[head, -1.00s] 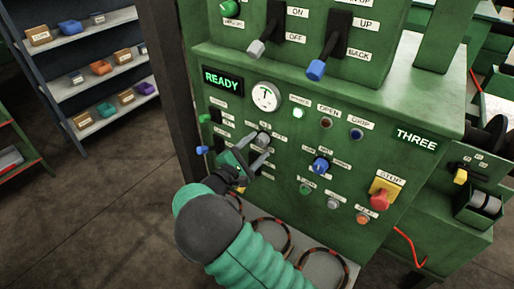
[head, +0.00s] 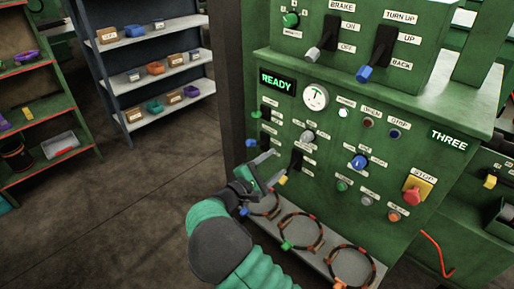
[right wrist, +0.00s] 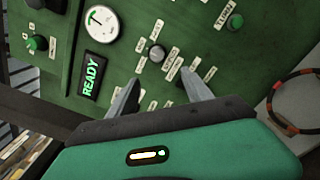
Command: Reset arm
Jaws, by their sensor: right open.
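My right gripper (head: 272,168) is in front of the lower left of the green control panel (head: 330,119), with its arm coming up from the bottom. Its two fingers are apart with nothing between them. In the right wrist view the open fingers (right wrist: 160,97) point at the panel near a grey knob (right wrist: 157,53). The same grey knob (head: 307,136) shows in the head view, up and to the right of the gripper, apart from it. A lit READY sign (head: 277,82) and a round dial (head: 316,96) are above. My left gripper is not in view.
A red stop button (head: 412,196) on a yellow plate is at the panel's lower right. Two levers hang above, one grey-tipped (head: 313,53), one blue-tipped (head: 365,73). Ringed cables lie on the ledge (head: 318,262) below. Shelves (head: 160,55) with small bins stand behind at left; floor between is clear.

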